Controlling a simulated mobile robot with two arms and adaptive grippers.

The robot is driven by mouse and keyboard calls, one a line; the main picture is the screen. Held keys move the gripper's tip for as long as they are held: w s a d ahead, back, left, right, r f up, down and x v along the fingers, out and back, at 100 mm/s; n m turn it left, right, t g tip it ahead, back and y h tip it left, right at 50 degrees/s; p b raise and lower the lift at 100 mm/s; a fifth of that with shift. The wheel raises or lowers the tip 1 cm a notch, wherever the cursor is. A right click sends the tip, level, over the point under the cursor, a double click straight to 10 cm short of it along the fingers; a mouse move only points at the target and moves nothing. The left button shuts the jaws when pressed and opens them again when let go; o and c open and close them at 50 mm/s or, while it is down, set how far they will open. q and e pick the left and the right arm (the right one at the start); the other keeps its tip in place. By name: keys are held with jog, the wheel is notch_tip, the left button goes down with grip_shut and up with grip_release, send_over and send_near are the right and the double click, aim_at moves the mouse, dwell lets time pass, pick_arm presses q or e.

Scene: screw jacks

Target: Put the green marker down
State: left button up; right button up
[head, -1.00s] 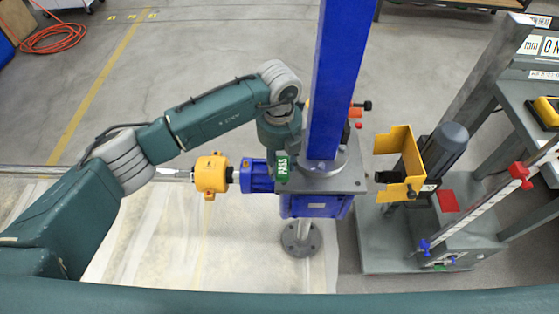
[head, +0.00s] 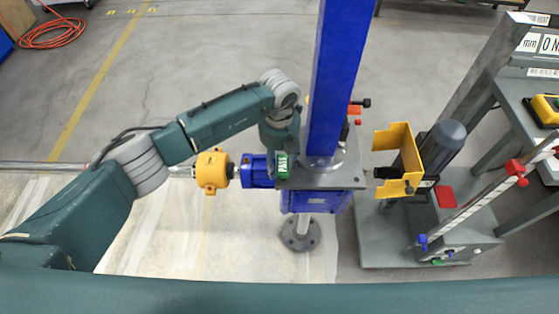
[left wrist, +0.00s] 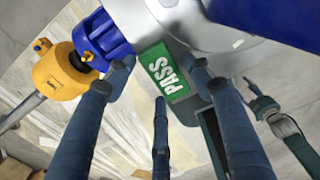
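The green marker (head: 282,165), a small plate with white PASS lettering, is at the left edge of the grey top plate of the screw jack's gearbox (head: 320,178), beside the blue flange. It also shows in the left wrist view (left wrist: 164,73), seemingly lying flat on the grey metal. My left gripper (left wrist: 162,68) is right over it, its dark fingers spread around the marker with small gaps at the sides. In the head view my wrist hides most of the fingers. My right gripper is in neither view.
A blue column (head: 338,80) rises just right of my left wrist. A yellow coupling (head: 212,172) on a shaft lies to the left. A yellow bracket (head: 400,155) and grey motor (head: 445,145) stand to the right. Floor beyond the arm is clear.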

aim_at(279, 164)
pick_arm(q)
jog(key=shift+r, duration=0.45)
notch_tip(279, 164, up, 12)
jog(key=b, duration=0.3)
jog(key=shift+f, duration=0.25)
jog(key=shift+f, duration=0.1)
